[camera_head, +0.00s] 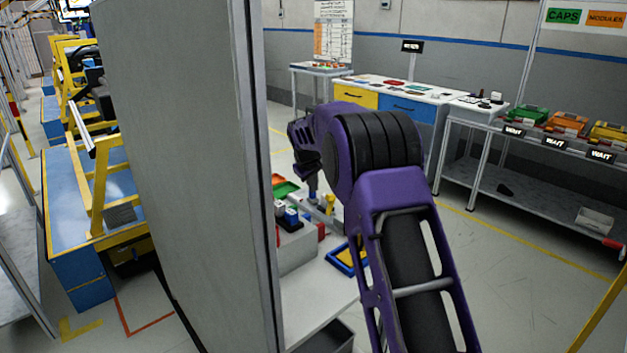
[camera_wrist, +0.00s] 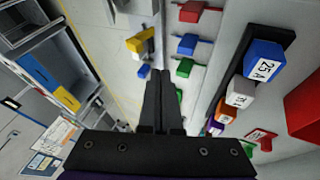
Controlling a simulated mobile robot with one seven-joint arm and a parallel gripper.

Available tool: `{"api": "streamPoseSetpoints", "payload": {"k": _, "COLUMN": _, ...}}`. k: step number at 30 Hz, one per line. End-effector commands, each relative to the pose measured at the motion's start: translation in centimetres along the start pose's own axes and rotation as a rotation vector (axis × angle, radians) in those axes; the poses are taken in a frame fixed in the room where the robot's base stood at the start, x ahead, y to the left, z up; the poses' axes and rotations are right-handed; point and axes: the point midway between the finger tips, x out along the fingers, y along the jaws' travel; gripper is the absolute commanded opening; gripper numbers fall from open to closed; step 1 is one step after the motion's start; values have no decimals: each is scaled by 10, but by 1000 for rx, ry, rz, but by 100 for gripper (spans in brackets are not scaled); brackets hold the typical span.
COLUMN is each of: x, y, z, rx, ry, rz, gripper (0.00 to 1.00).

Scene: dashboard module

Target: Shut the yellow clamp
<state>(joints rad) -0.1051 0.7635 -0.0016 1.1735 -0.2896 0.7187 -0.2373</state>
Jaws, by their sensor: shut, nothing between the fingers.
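A yellow part that looks like the yellow clamp (camera_wrist: 141,43) shows in the wrist view, up and to the left of my fingertips, with grey around it. I cannot tell from its lever whether it is open or shut. My gripper (camera_wrist: 160,73) is shut and empty, its two dark fingers together. Its tips appear apart from the yellow part. In the head view a small yellow piece (camera_head: 329,200) shows beside my gripper (camera_head: 313,195), over the white bench; my arm hides part of that area.
A dark rail holds a blue fuse marked 25 A (camera_wrist: 264,62) and others. A grey panel (camera_head: 180,150) stands left of the bench.

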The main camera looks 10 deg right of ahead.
Motion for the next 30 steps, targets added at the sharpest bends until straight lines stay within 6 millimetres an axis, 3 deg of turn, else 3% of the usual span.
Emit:
{"api": "streamPoseSetpoints", "payload": {"k": 6, "x": 48, "y": 0, "z": 1, "rx": 1, "ry": -2, "rz": 0, "gripper": 0}}
{"api": "streamPoseSetpoints", "payload": {"k": 11, "x": 61, "y": 20, "z": 4, "rx": 2, "ry": -1, "rz": 1, "gripper": 0}}
{"api": "streamPoseSetpoints", "payload": {"k": 30, "x": 69, "y": 31, "z": 5, "rx": 0, "ry": 0, "rz": 1, "gripper": 0}}
